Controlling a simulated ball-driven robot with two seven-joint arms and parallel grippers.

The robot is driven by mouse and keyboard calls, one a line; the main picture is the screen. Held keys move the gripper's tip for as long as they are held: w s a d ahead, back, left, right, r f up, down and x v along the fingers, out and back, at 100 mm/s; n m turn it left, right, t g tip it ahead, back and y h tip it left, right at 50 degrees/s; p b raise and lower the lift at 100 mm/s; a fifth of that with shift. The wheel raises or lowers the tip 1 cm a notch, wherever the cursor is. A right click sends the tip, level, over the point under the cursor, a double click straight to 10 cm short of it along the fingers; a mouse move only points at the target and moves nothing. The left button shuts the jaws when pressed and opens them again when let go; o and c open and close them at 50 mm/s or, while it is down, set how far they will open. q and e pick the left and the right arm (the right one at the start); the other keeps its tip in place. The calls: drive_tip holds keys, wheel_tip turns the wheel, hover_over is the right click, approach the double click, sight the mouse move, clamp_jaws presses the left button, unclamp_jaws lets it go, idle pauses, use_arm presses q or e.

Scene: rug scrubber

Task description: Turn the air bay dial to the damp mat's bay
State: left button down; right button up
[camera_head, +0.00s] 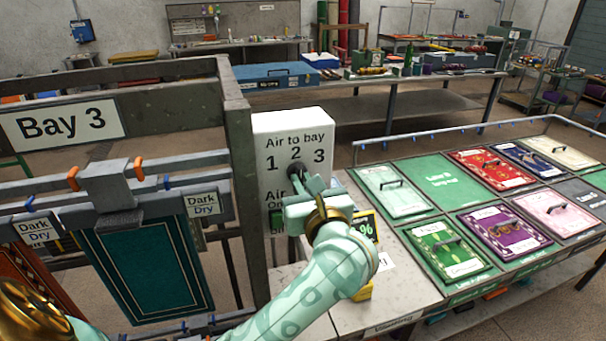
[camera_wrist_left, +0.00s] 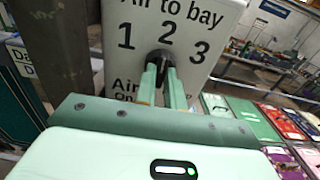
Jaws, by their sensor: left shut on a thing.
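The white air panel (camera_head: 292,133) reads "Air to bay" with 1, 2 and 3 in an arc. Its black dial (camera_head: 295,167) sits below the 2; it also shows in the left wrist view (camera_wrist_left: 162,56). My left gripper (camera_head: 299,180) is shut on the dial, and its fingers (camera_wrist_left: 162,80) cover much of it. I cannot tell exactly which number the dial points to. A dark teal mat (camera_head: 150,262) hangs under the "Bay 3" sign (camera_head: 62,124), between two labels reading "Dark" and "Dry". Part of a rust-red mat (camera_head: 40,275) hangs left of it. My right gripper is out of view.
A grey post (camera_head: 243,170) stands just left of the panel. My left forearm crosses in front of the panel's lower part, hiding some of it. A table with several coloured mat samples (camera_head: 455,180) in a railed tray stands to the right.

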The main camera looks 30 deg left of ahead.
use_arm(q)
drive_tip(key=m+p, duration=0.8)
drive_tip(key=shift+r, duration=0.15)
drive_tip(key=shift+m+p, duration=1.1)
drive_tip(key=shift+p, duration=0.05)
drive_tip(key=shift+f, duration=0.2)
